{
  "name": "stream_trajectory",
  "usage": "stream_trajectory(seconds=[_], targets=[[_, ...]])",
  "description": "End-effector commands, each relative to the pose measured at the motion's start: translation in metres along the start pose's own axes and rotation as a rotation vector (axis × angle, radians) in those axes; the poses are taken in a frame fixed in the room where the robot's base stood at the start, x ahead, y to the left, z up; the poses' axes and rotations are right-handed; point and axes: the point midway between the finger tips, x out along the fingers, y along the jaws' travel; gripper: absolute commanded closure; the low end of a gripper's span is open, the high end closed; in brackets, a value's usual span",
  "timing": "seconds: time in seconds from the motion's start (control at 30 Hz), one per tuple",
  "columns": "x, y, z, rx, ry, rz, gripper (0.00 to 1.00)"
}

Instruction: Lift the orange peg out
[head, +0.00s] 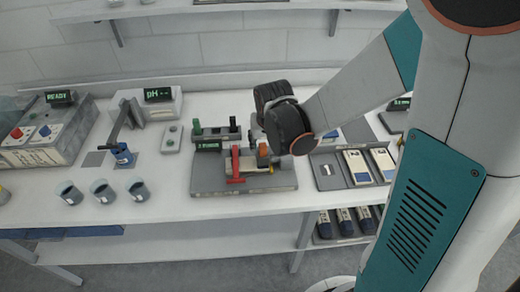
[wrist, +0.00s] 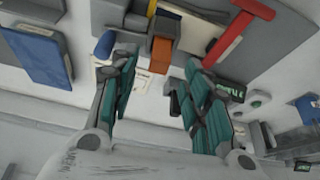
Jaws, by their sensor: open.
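The orange peg (wrist: 161,53) shows in the wrist view as an upright orange block at the edge of a grey and yellow fixture, between the lines of my two fingers and beyond their tips. In the head view the orange peg (head: 263,154) stands on the grey board (head: 210,181), just left of my dark wrist. My gripper (wrist: 158,72) is open, with teal-padded fingers spread apart and nothing between them. In the head view the fingers are mostly hidden behind the wrist.
A red T-shaped handle (head: 235,166) stands on the board close to the peg; the red handle also shows in the wrist view (wrist: 240,30). A green-topped rack (head: 215,132) stands behind.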

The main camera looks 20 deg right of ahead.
Motion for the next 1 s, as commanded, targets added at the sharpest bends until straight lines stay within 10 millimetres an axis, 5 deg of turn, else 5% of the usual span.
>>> stream_trajectory(seconds=[0.3,0.6,0.8,1.0], targets=[[0.04,0.001,-0.001,0.0,0.001,0.0,0.57],[0.042,0.001,-0.002,0.0,0.001,-0.001,0.57],[0.042,0.001,-0.002,0.0,0.001,-0.001,1.0],[0.042,0.001,-0.002,0.0,0.001,-0.001,1.0]])
